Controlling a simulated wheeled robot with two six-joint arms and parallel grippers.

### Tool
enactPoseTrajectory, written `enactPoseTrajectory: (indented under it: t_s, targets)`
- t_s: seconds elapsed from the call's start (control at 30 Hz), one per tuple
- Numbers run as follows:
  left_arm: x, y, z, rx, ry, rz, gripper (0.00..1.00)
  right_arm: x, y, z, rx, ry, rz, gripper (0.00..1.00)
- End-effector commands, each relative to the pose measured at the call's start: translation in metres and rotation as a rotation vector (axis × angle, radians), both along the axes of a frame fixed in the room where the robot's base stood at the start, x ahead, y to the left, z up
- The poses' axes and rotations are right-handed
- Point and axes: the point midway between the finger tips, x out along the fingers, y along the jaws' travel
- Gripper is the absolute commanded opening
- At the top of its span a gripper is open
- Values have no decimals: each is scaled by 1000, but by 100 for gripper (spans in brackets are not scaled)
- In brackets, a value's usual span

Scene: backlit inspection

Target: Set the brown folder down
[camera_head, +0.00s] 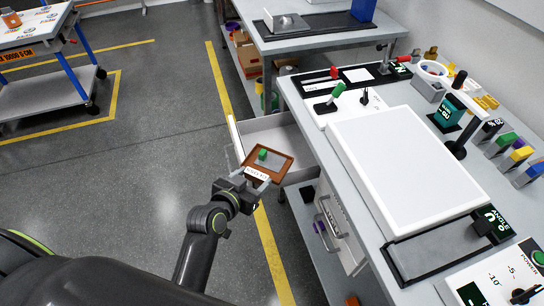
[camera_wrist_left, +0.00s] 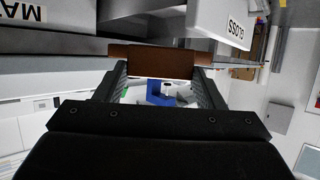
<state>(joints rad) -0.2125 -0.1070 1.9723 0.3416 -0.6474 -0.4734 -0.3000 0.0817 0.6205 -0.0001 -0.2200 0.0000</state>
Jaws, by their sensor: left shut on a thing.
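The brown folder (camera_head: 284,165) is a flat brown piece with a raised-looking rim, held above or at the open drawer (camera_head: 302,176). A small green block (camera_head: 262,155) shows within its outline; I cannot tell whether it rests on it. My left gripper (camera_head: 246,184) is shut on the folder's near edge, beside a white label. In the left wrist view the folder (camera_wrist_left: 160,61) shows as a brown strip between the two fingertips (camera_wrist_left: 162,75). Whether the folder touches the drawer is unclear. My right gripper is not in view.
The workbench (camera_head: 296,101) right of the drawer carries a white light panel (camera_head: 405,160), stands and several coloured blocks. Below are closed drawers (camera_head: 338,225). A drawer front labelled GLOSS (camera_wrist_left: 222,25) is close to the left gripper. Open floor (camera_head: 140,170) lies left.

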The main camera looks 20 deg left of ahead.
Motion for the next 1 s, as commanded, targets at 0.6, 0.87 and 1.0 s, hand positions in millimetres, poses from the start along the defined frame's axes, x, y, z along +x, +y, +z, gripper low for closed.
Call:
enactPoseTrajectory:
  t_s: [0.6, 0.87, 1.0]
  targets:
    - [98, -19, 0, -1, 0, 0, 40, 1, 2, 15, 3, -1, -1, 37]
    - [103, -20, -20, 1, 4, 0, 40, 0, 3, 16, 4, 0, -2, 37]
    - [103, -20, -32, 1, 2, 0, 40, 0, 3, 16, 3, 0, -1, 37]
